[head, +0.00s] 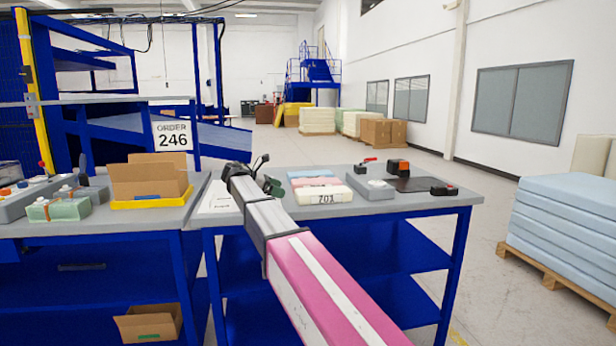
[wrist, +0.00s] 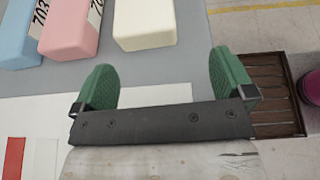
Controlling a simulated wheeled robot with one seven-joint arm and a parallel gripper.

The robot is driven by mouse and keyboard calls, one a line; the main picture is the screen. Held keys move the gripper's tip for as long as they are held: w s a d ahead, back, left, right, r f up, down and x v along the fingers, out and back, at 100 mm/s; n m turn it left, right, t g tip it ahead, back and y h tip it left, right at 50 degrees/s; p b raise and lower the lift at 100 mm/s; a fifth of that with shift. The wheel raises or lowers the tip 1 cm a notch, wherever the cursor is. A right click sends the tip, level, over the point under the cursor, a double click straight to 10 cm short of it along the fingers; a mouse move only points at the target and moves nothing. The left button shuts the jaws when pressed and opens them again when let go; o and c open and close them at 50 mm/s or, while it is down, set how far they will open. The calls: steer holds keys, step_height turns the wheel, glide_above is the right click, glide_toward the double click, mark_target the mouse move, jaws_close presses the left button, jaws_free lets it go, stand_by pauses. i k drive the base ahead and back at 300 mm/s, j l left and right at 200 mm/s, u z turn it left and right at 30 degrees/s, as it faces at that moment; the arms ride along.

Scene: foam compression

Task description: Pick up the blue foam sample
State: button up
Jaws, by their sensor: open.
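The blue foam sample (head: 306,173) lies at the back of a row of three blocks on the grey workbench. It also shows in the wrist view at the upper left (wrist: 16,36), partly cut off by the frame. The pink sample (wrist: 72,30) and the cream sample (wrist: 146,24) lie beside it. The cream one (head: 322,197) is nearest in the head view and is labelled 701. My gripper (wrist: 164,82) has green pads spread apart with nothing between them. It is clear of all three samples, and in the head view it is left of them, partly hidden by my arm.
A grey device (head: 371,187) and a dark mat with orange-black tools stand right of the samples. A white sheet (head: 216,198) lies on the bench at left. A yellow tray (head: 152,202) with a cardboard box stands on the left bench. Blue foam slabs (head: 562,225) are stacked at right.

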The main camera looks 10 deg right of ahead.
mark_target(318, 173)
steer(key=i, duration=0.95)
